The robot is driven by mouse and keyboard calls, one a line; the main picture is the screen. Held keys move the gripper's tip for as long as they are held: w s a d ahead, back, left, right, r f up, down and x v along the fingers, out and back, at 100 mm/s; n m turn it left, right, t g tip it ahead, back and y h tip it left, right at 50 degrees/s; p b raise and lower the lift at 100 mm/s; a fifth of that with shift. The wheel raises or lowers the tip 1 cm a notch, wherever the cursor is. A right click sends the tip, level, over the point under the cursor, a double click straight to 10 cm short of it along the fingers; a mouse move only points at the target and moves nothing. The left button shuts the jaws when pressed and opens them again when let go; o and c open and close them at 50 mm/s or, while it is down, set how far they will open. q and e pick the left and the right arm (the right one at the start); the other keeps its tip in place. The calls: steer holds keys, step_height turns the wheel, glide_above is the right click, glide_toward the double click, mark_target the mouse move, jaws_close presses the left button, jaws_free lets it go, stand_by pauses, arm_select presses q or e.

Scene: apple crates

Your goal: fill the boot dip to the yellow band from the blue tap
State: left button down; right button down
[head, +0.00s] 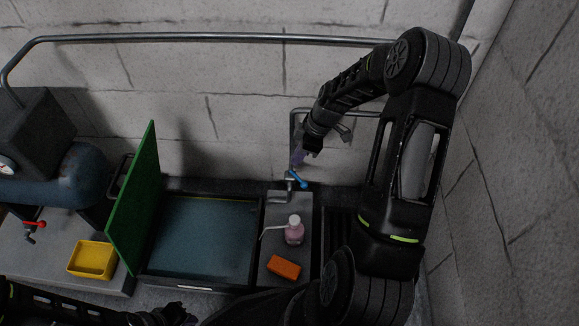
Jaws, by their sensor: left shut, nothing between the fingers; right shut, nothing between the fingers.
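The boot dip (158,270) is a dark rectangular basin in the middle of the head view, with a flat blue-grey surface inside. A thin yellow band (215,199) shows along its back wall. I cannot tell how the surface stands against it. The tap with a blue lever (298,180) is behind the dip's right back corner. I cannot make out any stream. My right gripper (298,161) points down, shut and empty, just above the blue lever; I cannot tell whether they touch. My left gripper (188,319) is low at the bottom edge, shut, partly cut off.
A green panel (135,200) stands upright left of the dip. A yellow tray (92,259) and a red-handled tap (34,226) are further left, below a blue tank (65,178). A pink pump bottle (294,231) and an orange block (284,267) are on the right ledge.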

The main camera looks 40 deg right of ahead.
mark_target(298, 178)
steer(key=shift+s+a+n+g, duration=0.3)
steer(key=shift+s+a+n, duration=0.25)
steer(key=shift+n, duration=0.45)
step_height(298, 178, down, 10)
steer(key=b, duration=0.4)
steer(key=shift+s+d, duration=0.15)
steer(key=shift+d, duration=0.15)
